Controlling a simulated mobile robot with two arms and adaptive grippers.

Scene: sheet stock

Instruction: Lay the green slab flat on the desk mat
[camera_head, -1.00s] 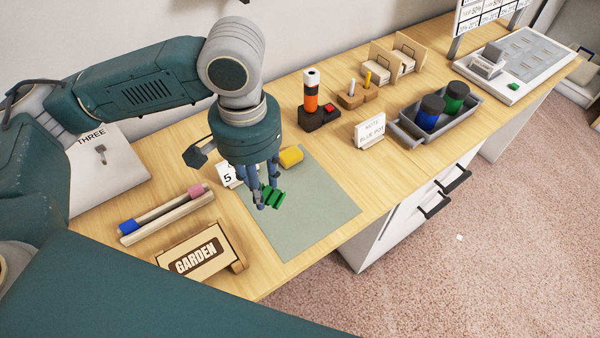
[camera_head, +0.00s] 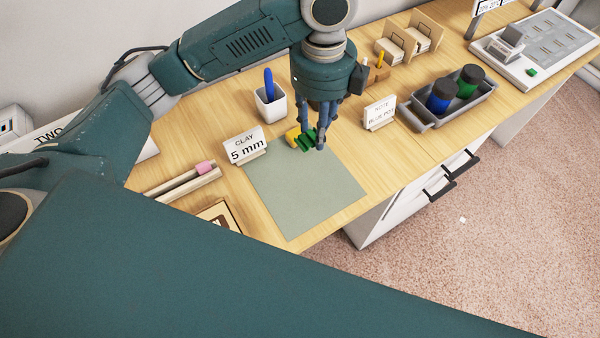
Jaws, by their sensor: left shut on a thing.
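The grey-green desk mat (camera_head: 300,195) lies on the wooden desk. My left gripper (camera_head: 314,143) points down over the mat's far edge. A yellow block (camera_head: 292,136) sits just behind and left of the slab. My right gripper is not in view.
A "CLAY 5 mm" sign (camera_head: 246,148) stands at the mat's left edge. A white cup with a blue tool (camera_head: 271,104) is behind. A "NOTE BLUE POT" sign (camera_head: 379,113) and a grey tray with pots (camera_head: 425,122) stand to the right. The mat's front is clear.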

